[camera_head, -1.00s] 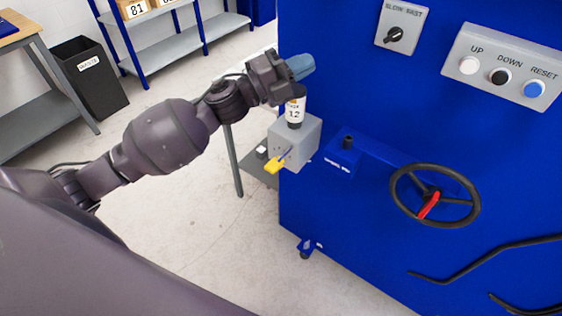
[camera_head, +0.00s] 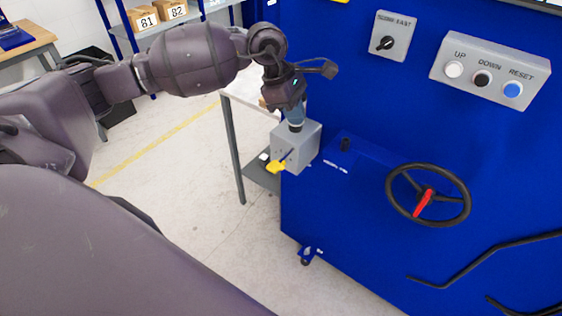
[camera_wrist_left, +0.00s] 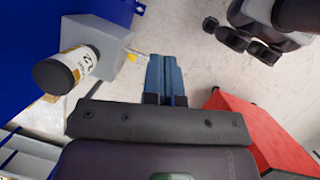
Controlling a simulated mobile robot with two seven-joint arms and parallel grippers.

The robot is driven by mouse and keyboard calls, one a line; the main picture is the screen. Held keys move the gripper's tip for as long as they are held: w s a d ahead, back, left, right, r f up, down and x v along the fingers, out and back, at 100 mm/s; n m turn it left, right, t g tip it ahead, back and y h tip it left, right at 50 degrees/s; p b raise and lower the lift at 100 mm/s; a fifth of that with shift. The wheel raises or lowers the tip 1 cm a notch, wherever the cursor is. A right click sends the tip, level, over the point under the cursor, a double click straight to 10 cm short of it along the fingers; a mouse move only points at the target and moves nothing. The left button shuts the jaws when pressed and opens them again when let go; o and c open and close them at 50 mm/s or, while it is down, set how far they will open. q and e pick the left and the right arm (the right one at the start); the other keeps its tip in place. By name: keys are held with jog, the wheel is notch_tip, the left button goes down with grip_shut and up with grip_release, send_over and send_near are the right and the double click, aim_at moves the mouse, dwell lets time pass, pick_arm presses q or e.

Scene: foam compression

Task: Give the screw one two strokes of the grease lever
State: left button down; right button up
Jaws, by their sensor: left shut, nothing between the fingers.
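The grease unit is a grey box (camera_head: 297,147) on the left edge of the blue machine. Its yellow-ended lever (camera_head: 277,166) sticks out from the box's front, angled down to the left. My left gripper (camera_head: 295,122) points down just above the box, fingers shut and empty. My right gripper is not in view.
The blue machine carries a handwheel (camera_head: 428,195) with a red grip, a button panel (camera_head: 490,72) and a selector switch (camera_head: 392,38). A table (camera_head: 236,110) stands behind my gripper. A red object (camera_wrist_left: 265,130) shows in the left wrist view.

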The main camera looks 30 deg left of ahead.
pick_arm(q)
jog(key=a+m+y, duration=0.1)
jog(key=s+a+f+g+y, duration=0.1)
jog(key=a, duration=0.1)
jog(key=a+m+y, duration=0.1)
jog(key=a+y, duration=0.1)
jog(key=shift+s+f+m, duration=0.2)
jog(key=shift+s+m, duration=0.1)
jog(key=shift+s, duration=0.05)
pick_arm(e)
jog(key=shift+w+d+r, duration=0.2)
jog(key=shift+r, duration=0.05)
pick_arm(q)
jog(key=shift+f, duration=0.15)
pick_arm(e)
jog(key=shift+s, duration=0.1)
pick_arm(q)
jog(key=p, duration=0.2)
send_near(273, 165)
notch_tip(273, 165, down, 7)
jog(key=shift+w+d+f, duration=0.1)
jog(key=shift+d+f, duration=0.05)
jog(key=shift+f, duration=0.1)
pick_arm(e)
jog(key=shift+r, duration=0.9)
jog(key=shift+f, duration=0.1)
